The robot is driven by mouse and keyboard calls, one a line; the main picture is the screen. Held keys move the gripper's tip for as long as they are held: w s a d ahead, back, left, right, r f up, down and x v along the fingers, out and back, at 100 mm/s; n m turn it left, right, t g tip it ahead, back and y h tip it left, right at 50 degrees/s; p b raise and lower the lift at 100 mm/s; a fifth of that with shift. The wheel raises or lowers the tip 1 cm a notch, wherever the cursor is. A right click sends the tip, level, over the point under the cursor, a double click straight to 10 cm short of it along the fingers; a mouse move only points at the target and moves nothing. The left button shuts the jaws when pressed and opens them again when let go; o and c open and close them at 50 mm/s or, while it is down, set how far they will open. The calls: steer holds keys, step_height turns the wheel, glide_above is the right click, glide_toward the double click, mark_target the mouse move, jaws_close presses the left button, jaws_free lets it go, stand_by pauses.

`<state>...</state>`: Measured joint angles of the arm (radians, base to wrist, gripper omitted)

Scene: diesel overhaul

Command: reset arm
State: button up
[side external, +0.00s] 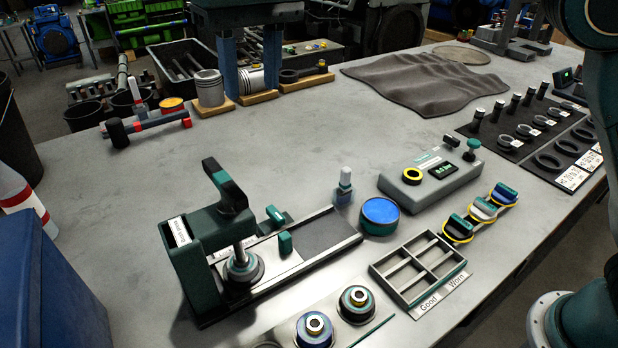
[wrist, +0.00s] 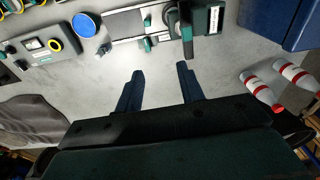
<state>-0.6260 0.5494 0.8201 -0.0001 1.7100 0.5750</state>
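My gripper (side external: 251,92) hangs in from the top edge in the side view, its two blue fingers pointing down in front of the pistons at the back of the bench. In the wrist view my gripper (wrist: 159,86) is open, with its fingers well apart and only bare grey bench showing between them. It holds nothing. The task names no other object.
A green press (side external: 210,250) stands front left, beside a blue-topped round tin (side external: 380,212) and a tester box (side external: 430,180). A sorting tray (side external: 418,268) is at the front. A dark cloth (side external: 420,80) lies behind. The bench middle is clear.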

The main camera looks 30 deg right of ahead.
steer(key=s+d+r+t, duration=0.1)
steer(key=s+d, duration=0.3)
steer(key=d, duration=0.6)
steer(key=s+d+r+t, duration=0.1)
steer(key=s+d, duration=0.3)
steer(key=d, duration=0.6)
steer(key=s+d+f+t, duration=0.1)
steer(key=s+d+f, duration=0.4)
steer(key=s, duration=0.3)
steer(key=s+d+f+t, duration=0.2)
steer(key=s+d+f, duration=0.4)
steer(key=s, duration=0.3)
steer(key=shift+f+m, duration=0.3)
steer(key=shift+f, duration=0.4)
